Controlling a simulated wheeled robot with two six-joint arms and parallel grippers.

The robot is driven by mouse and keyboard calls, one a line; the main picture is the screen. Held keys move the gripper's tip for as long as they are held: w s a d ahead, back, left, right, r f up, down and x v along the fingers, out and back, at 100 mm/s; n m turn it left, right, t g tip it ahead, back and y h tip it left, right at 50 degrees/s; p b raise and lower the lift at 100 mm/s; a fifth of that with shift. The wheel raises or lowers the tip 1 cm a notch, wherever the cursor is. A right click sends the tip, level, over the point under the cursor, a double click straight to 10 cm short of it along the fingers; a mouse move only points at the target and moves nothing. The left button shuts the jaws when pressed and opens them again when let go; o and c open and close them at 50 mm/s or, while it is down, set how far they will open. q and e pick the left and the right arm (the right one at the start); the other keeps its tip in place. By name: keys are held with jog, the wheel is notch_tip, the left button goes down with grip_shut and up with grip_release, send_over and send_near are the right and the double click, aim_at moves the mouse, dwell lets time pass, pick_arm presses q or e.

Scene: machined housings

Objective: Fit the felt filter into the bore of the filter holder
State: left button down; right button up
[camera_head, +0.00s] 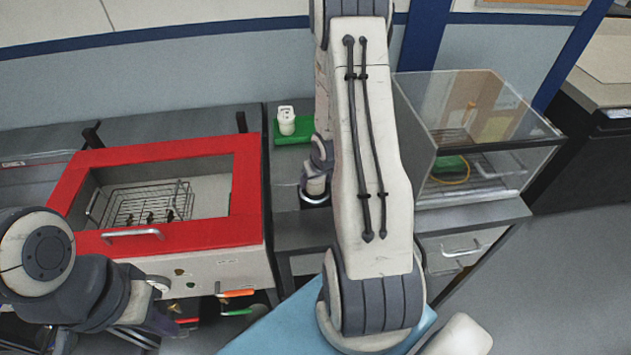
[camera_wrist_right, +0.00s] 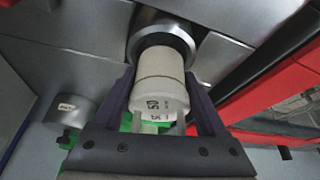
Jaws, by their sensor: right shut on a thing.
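In the right wrist view, my right gripper (camera_wrist_right: 163,88) is shut on the felt filter (camera_wrist_right: 160,72), a pale cylinder with a dark line around it and printed marks on its near end. The filter's far end lies at the bore of the filter holder (camera_wrist_right: 147,22), a shiny metal ring. I cannot tell how deep it sits. In the head view, the right arm hides most of this spot; a dark ring (camera_head: 313,198) shows beside it. My left gripper (camera_head: 140,330) is at the lower left, away from the holder; its fingers are unclear.
A red-framed box (camera_head: 250,200) with a wire basket (camera_head: 150,205) stands left. A white part (camera_head: 287,121) stands on a green base (camera_head: 290,138) behind the work spot. A clear-walled case (camera_head: 470,130) stands right. The right arm fills the middle.

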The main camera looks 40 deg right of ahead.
jog(key=shift+f+b, duration=0.5)
jog(key=shift+f, duration=0.1)
jog(key=o, duration=1.3)
jog(key=shift+r, duration=0.1)
